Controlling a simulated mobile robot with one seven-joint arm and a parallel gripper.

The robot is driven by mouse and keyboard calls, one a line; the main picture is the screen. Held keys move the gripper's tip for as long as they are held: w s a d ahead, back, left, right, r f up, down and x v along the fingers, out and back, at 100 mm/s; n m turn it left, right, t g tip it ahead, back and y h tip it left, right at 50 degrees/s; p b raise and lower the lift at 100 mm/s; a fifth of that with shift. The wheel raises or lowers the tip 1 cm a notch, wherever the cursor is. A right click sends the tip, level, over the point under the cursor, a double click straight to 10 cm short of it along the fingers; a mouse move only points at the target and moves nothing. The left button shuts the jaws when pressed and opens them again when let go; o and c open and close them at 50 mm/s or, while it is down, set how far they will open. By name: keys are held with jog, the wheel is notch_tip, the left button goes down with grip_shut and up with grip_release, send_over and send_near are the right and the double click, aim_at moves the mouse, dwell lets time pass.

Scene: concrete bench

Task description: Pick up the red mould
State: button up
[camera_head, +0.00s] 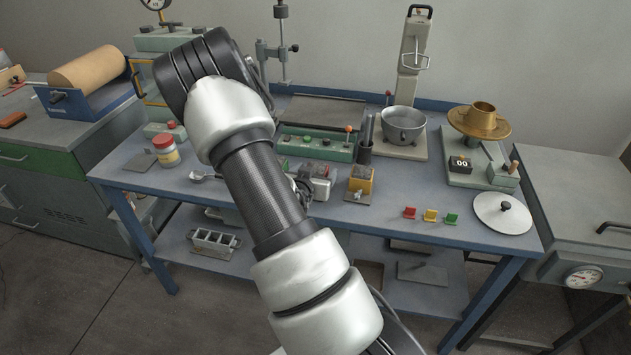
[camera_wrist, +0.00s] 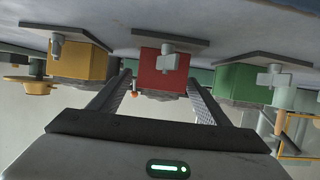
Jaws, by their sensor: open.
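The red mould (camera_wrist: 163,72) is a squat red block with a grey clamp fitting on its face and a flat grey plate. It shows in the middle of the wrist view, which looks upside down. My gripper (camera_wrist: 158,84) is open, with one finger towards each side of the red mould and nothing held. I cannot tell whether the fingers touch it. In the head view my arm covers the red mould, and my fingertips cannot be made out.
A yellow mould (camera_wrist: 80,60) and a green mould (camera_wrist: 240,82) flank the red one closely. The yellow one also shows in the head view (camera_head: 361,180). Small red (camera_head: 409,212), yellow (camera_head: 430,215) and green (camera_head: 451,218) pieces stand at the bench's front, beside a round lid (camera_head: 502,213).

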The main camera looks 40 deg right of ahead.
jog(key=shift+c, duration=0.2)
jog(key=c, duration=1.4)
jog(key=shift+r, duration=0.15)
grip_shut()
